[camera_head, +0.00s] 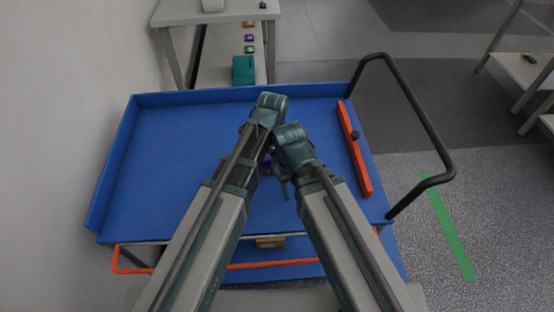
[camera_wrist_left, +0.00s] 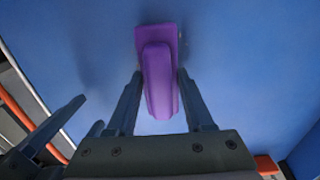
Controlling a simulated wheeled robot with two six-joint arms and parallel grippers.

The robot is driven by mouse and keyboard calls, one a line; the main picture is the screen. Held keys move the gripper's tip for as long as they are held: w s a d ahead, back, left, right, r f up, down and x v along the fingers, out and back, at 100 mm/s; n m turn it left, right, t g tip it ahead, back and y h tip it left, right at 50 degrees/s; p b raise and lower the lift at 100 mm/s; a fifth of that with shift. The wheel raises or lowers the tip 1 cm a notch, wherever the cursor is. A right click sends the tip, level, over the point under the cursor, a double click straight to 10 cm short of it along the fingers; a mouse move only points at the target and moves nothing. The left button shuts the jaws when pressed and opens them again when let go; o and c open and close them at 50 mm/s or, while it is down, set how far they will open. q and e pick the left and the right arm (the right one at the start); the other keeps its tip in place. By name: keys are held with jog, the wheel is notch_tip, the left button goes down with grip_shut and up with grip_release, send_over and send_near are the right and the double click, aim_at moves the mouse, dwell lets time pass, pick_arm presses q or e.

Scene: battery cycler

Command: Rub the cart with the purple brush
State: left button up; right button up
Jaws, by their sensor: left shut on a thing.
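The purple brush (camera_wrist_left: 159,75) is between the fingers of my left gripper (camera_wrist_left: 162,95) in the left wrist view, and the gripper is shut on it. The brush is over the blue cart top (camera_wrist_left: 255,70); whether it touches the surface I cannot tell. In the head view, only a small purple part of the brush (camera_head: 265,165) shows between my arms. The blue cart (camera_head: 170,140) fills the middle of that view. My right gripper (camera_head: 284,188) hangs over the cart close beside the left one, mostly hidden by its arm; its jaw state is unclear.
An orange-red bar (camera_head: 356,150) lies along the cart's right side, with a black handle (camera_head: 420,110) beyond it. An orange rail (camera_head: 190,266) runs along the near side. A shelf (camera_head: 215,15) with a teal box (camera_head: 243,69) stands behind. The cart top's left part is clear.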

pick_arm(q)
jog(key=shift+s+a, duration=0.25)
jog(key=shift+a, duration=0.4)
pick_arm(e)
jog(key=shift+s+a, duration=0.1)
pick_arm(q)
jog(key=shift+s+a, duration=0.1)
jog(key=shift+a, duration=1.45)
jog(key=shift+w+f, duration=0.1)
jog(key=shift+w, duration=0.35)
pick_arm(e)
jog(key=shift+s+f, duration=0.1)
pick_arm(q)
jog(key=shift+d, duration=0.1)
jog(key=shift+w+d, duration=0.15)
jog(key=shift+d, duration=1.6)
jog(key=shift+d, duration=0.1)
